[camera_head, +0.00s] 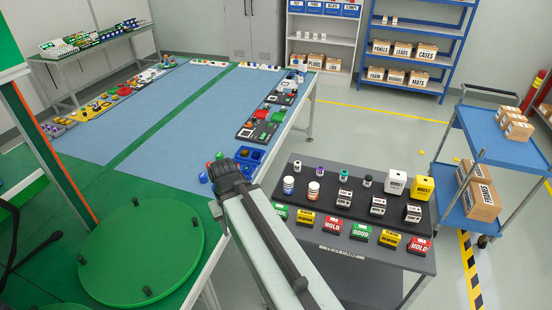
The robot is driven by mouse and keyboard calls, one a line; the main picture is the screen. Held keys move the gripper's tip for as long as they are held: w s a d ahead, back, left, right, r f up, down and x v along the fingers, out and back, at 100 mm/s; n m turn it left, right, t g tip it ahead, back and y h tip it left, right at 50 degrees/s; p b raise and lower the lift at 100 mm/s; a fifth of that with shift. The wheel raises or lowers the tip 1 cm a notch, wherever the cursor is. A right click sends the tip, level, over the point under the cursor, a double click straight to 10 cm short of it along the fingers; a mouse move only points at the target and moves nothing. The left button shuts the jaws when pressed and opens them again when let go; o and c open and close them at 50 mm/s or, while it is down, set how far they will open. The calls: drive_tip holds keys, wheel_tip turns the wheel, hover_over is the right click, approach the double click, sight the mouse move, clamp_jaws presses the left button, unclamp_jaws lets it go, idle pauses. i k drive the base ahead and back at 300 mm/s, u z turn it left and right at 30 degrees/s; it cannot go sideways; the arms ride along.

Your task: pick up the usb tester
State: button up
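No label reading usb tester is legible, so I cannot tell which item it is. Small black devices with white faces, such as the middle one (378,205), stand in a row on the dark test cart (335,252) at the lower right. My arm reaches up from the bottom centre, left of the cart. Its dark end, my gripper (226,176), is over the near edge of the blue-topped table (150,110). The fingers cannot be made out, so open or shut does not show.
The cart also carries bottles (314,190), white and yellow boxes (421,188) and coloured label blocks (362,231). A green turntable (142,252) is at the lower left. A blue trolley (493,137) with cartons stands right. Floor between cart and trolley is clear.

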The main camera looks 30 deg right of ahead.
sight(320, 170)
drive_tip(key=u, duration=0.4)
drive_tip(key=i, duration=0.8)
drive_tip(key=u, duration=0.25)
drive_tip(key=k, duration=0.75)
drive_tip(key=u, duration=0.2)
drive_tip(key=i, duration=0.75)
drive_tip(key=z, duration=0.1)
